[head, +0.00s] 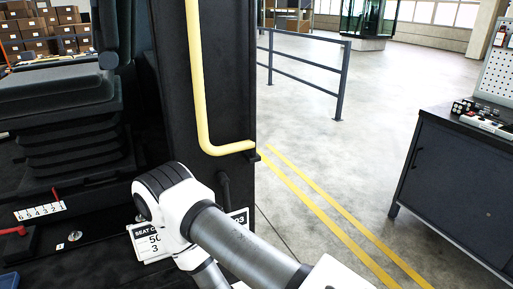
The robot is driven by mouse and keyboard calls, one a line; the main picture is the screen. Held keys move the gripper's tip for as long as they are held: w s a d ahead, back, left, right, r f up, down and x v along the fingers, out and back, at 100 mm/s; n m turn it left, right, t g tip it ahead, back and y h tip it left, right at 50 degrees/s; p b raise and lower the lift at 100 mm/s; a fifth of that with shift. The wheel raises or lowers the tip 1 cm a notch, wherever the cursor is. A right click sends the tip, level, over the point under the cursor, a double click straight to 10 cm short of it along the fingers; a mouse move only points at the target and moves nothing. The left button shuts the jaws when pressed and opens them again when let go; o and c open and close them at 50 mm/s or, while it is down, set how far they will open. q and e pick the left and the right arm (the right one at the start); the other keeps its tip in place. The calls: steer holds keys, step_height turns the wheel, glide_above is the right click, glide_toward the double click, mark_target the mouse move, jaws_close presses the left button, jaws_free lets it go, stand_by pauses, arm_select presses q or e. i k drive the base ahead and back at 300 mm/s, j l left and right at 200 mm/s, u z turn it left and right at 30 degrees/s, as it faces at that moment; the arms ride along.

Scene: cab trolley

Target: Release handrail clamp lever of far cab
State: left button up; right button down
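A yellow handrail (197,75) runs down a dark cab pillar (173,70) and bends right at its foot, ending at a small dark bracket (254,155). A small black lever-like part (224,186) stands on the pillar below the bend; I cannot tell whether it is the clamp lever. One of my arms enters from the lower right and crosses in front of the pillar's lower part. Its white and grey links partly hide printed plates there. Neither gripper is in view.
A dark seat (55,95) fills the left, with a red lever (14,231) beside it. A dark cabinet (455,190) stands at right. Open floor with yellow lines (335,222) lies between. Behind are a railing (305,65) and a glass booth (368,18).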

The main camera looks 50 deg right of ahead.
mark_target(222, 178)
steer(key=z, duration=1.4)
steer(key=l, duration=0.05)
